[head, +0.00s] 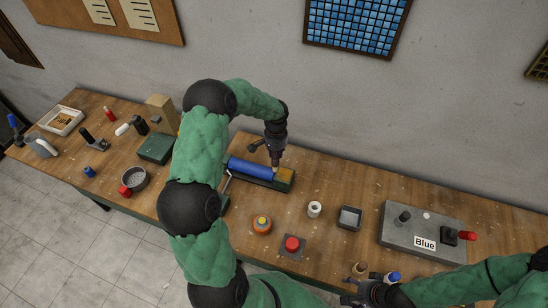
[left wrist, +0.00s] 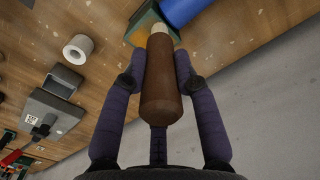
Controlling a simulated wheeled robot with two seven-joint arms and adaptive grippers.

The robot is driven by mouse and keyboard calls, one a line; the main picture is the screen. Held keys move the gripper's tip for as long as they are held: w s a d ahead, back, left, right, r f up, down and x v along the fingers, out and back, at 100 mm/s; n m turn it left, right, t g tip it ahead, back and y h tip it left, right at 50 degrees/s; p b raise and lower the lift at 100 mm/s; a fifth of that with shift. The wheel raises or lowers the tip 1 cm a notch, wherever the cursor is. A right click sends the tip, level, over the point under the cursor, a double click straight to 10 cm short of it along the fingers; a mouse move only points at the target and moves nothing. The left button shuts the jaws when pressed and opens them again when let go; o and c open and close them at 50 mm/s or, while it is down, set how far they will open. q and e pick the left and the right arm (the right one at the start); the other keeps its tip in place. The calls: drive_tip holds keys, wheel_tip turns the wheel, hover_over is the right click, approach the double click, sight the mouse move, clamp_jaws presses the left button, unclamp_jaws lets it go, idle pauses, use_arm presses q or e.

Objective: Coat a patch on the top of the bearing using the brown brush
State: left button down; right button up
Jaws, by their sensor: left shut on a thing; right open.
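A blue roller (head: 250,168) lies on the bench. At its right end is a green block with a yellow patch on top (head: 286,178), which seems to be the bearing; the block also shows in the left wrist view (left wrist: 143,27). My left gripper (head: 275,158) is shut on the brown brush (left wrist: 159,88), gripping its thick brown handle. The brush's pale tip (left wrist: 159,30) is at the yellow patch; whether it touches I cannot tell. My right gripper (head: 366,288) is open, low at the front right of the bench.
A white ring (head: 314,209), a square grey tin (head: 349,217), a red button on a grey base (head: 292,245) and an orange round object (head: 262,225) stand in front. A grey panel labelled Blue (head: 420,228) is at right. Several tools and containers lie at left.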

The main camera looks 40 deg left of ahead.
use_arm(q)
drive_tip(key=shift+r, duration=0.65)
wheel_tip(320, 180, up, 2)
drive_tip(key=shift+a+p, duration=0.15)
drive_tip(key=shift+p, duration=0.5)
drive_tip(key=shift+r+p, duration=0.3)
drive_tip(key=shift+r, duration=0.45)
